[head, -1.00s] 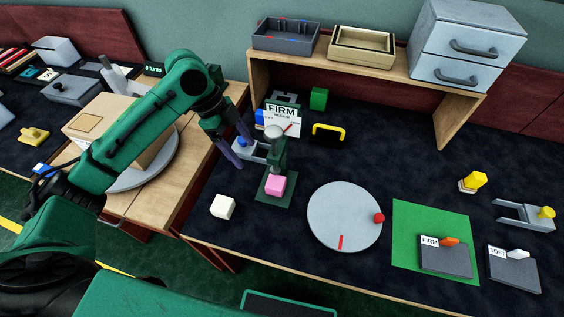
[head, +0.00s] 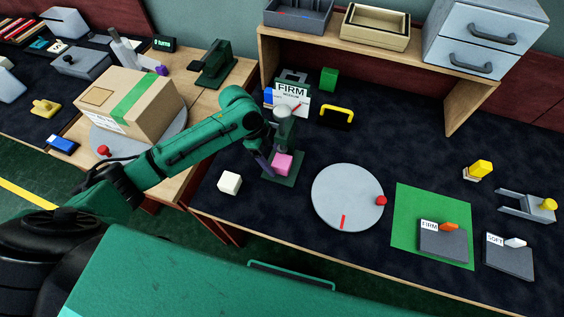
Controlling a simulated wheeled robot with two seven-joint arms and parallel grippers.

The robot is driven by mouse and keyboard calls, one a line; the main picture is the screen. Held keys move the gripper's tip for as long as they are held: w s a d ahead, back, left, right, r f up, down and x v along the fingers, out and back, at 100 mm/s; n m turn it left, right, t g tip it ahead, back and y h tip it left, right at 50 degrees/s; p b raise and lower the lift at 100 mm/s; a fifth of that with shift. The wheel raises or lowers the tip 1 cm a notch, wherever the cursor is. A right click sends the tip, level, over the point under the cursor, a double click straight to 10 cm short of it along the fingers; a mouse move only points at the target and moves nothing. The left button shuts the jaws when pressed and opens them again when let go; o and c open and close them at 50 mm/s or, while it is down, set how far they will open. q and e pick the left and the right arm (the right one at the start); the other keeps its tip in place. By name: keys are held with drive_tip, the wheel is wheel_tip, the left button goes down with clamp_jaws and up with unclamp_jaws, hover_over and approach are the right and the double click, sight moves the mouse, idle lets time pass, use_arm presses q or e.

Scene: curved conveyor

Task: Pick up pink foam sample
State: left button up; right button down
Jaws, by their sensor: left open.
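The pink foam sample (head: 283,164) is a small pink block. It sits on the base of a dark green press (head: 293,182), under the press's grey-topped column. My left gripper (head: 268,160) is open, low and just left of the pink sample, with its dark fingers pointing down toward it. Part of the fingers is hidden by the arm, and I cannot tell whether they touch the sample. My right gripper is not in view.
A white cube (head: 229,182) lies left of the press. A FIRM card (head: 291,97) stands behind it. A grey turntable (head: 338,213) and a green mat (head: 405,218) lie to the right. A wooden shelf (head: 350,48) spans the back.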

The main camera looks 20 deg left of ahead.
use_arm(q)
drive_tip(key=c, duration=1.2)
